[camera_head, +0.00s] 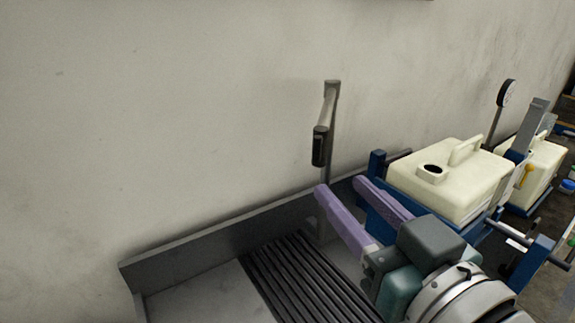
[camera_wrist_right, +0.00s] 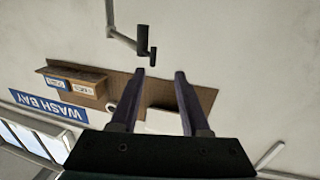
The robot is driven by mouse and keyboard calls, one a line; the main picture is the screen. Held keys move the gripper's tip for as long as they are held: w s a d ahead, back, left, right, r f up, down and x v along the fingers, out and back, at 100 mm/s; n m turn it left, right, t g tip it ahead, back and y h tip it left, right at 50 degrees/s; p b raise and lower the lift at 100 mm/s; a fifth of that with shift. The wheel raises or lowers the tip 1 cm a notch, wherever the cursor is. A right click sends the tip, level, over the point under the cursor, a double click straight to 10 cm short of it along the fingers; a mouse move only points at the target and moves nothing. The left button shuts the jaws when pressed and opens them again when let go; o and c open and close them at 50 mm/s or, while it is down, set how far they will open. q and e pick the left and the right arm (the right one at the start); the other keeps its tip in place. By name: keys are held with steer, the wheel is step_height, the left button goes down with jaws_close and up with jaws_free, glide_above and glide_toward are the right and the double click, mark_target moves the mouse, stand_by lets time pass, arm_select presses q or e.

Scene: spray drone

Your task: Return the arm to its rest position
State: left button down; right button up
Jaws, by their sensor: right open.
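My right gripper (camera_head: 341,187) is open, its two purple fingers spread apart with nothing between them. It is held above the right part of a grey sink-like basin (camera_head: 185,240), pointing up and left toward the wall. In the right wrist view, the gripper (camera_wrist_right: 160,74) also shows open and empty. My left gripper is not in view.
A post with a dark-handled arm (camera_head: 320,148) stands behind the fingers. Cream tanks (camera_head: 455,185) in blue frames stand close at right. The wrist view shows a WASH BAY sign (camera_wrist_right: 48,106) and a brown shelf (camera_wrist_right: 125,92). Space at left is clear.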

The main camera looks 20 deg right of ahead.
steer(key=s+d+f+n+g, duration=0.1)
steer(key=s+f+g, duration=0.3)
steer(key=s+g, duration=0.4)
steer(key=s+d+f+g, duration=0.2)
steer(key=s+f+g, duration=0.25)
steer(key=s, duration=0.45)
step_height(320, 180, up, 22)
steer(key=s+g+h+p, duration=0.1)
steer(key=s+p, duration=0.1)
steer(key=p, duration=1.9)
steer(key=shift+g+p, duration=0.35)
steer(key=shift+s, duration=0.1)
